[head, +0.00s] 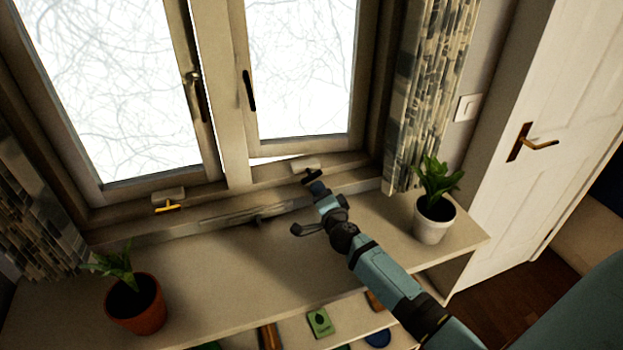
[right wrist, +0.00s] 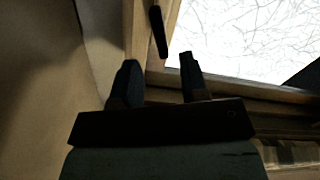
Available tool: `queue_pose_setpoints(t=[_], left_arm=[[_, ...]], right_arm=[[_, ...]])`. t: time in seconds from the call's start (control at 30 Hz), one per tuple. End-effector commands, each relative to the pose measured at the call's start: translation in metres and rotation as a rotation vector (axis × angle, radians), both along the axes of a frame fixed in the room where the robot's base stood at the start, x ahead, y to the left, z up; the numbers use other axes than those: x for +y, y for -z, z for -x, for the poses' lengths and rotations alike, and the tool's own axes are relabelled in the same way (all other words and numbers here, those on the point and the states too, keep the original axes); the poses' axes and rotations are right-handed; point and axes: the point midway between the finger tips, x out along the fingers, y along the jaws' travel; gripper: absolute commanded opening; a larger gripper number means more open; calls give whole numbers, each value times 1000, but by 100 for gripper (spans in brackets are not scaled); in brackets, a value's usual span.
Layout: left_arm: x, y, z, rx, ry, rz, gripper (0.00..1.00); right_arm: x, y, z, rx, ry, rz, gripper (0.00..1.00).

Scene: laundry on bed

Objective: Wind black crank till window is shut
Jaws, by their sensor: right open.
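The black crank (head: 312,177) sits below its pale housing (head: 305,163) on the sill, under the right window sash (head: 300,143). A bright gap shows beneath that sash, so it stands ajar. My right gripper (head: 317,185) is at the crank, its tips close to the dark handle; I cannot tell whether they touch it. In the right wrist view, the right gripper's two fingers (right wrist: 157,78) are apart with nothing clearly held. The crank is not clearly seen there. My left gripper is out of view.
A yellow crank (head: 167,208) is under the left sash. Black window handles (head: 248,90) sit on both sashes. A white-potted plant (head: 433,218) stands right of my arm, a terracotta-potted plant (head: 135,303) at left. A patterned curtain (head: 432,85) hangs at right.

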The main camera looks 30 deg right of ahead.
Motion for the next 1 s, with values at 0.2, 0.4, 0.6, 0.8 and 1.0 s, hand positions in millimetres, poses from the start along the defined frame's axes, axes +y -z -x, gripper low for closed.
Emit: queue_pose_setpoints(t=[0.2, 0.4, 0.6, 0.8, 1.0], left_arm=[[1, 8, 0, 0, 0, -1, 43], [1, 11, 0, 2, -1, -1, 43], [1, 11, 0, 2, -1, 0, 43], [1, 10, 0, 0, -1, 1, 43], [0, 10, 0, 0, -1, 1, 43]], right_arm=[[-10, 1, -44, -1, 0, 0, 40], [-16, 1, -66, 0, 0, 0, 40], [-17, 0, -72, -1, -1, 0, 40], [-17, 0, -72, 0, -2, 1, 38], [-17, 0, -72, 0, -2, 1, 0]])
